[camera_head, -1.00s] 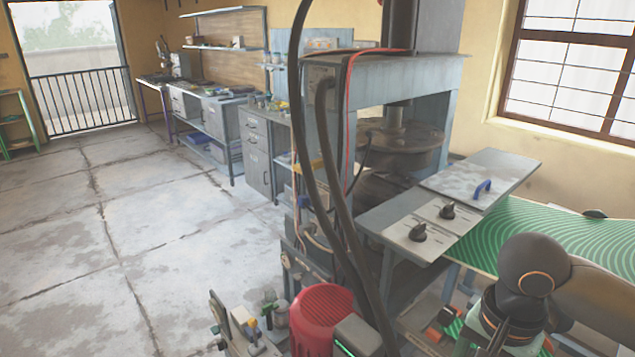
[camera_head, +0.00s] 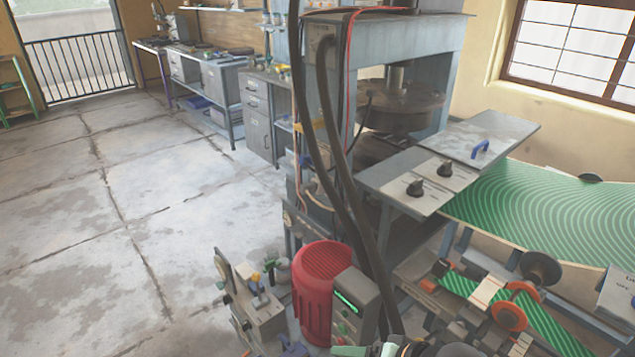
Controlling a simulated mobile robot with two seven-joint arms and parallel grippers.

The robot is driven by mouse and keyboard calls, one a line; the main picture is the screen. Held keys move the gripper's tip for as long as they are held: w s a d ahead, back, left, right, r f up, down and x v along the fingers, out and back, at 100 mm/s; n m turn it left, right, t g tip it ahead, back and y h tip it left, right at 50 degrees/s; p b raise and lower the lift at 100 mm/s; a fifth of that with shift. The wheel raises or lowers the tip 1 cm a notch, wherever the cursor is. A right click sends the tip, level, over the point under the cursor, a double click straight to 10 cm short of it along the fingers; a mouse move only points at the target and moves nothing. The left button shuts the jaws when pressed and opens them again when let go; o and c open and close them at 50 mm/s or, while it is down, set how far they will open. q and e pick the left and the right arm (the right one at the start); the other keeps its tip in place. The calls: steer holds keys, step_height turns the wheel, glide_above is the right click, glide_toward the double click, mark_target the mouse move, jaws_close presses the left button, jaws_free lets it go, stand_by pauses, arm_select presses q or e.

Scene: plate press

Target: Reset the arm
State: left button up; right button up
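Neither of my grippers shows clearly. A small dark and green part at the bottom edge, right of centre, may be a piece of my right arm; no fingertips can be made out there. My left arm is out of view. The grey plate press (camera_head: 405,31) stands in the middle, with its round dark platen (camera_head: 400,108) inside the frame.
A red motor (camera_head: 322,285) and a grey control box (camera_head: 353,308) stand low in front of the press. A green patterned board (camera_head: 560,210) lies at the right above a frame with rollers. Workbenches line the back wall. The floor (camera_head: 150,190) at left is clear.

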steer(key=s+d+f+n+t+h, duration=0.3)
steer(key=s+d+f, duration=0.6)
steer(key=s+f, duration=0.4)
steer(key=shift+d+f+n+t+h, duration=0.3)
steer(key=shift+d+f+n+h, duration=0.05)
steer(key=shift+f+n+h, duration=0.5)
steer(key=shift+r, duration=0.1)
